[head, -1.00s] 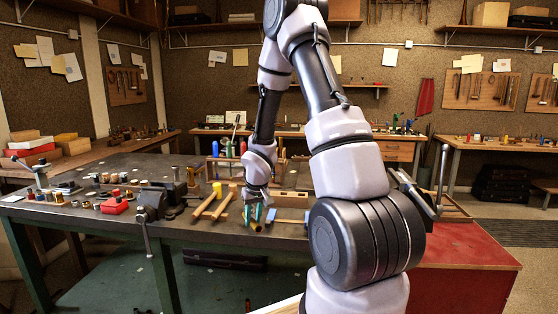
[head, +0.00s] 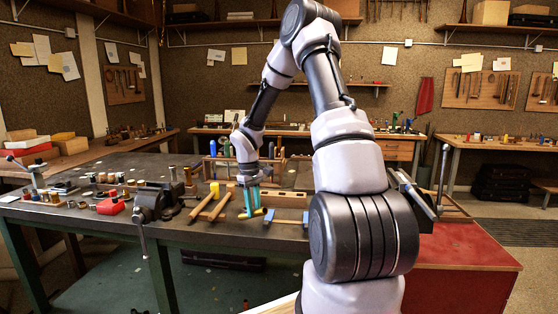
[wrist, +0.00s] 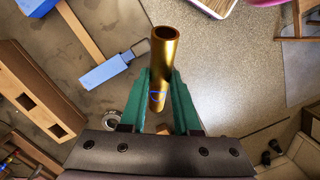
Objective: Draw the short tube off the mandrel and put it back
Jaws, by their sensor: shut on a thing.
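A short brass tube (wrist: 163,55) with a hollow open end and a thin blue mark shows in the wrist view. My gripper (wrist: 159,78) is shut on it, with a teal finger on each side. In the head view my gripper (head: 250,198) points down over the front edge of the dark workbench. The tube (head: 251,213) shows there as a small gold piece below the fingertips. I cannot pick out the mandrel in either view, and no rod shows in the tube's open end.
A wooden block with square holes (wrist: 38,98) is at the left of the wrist view.

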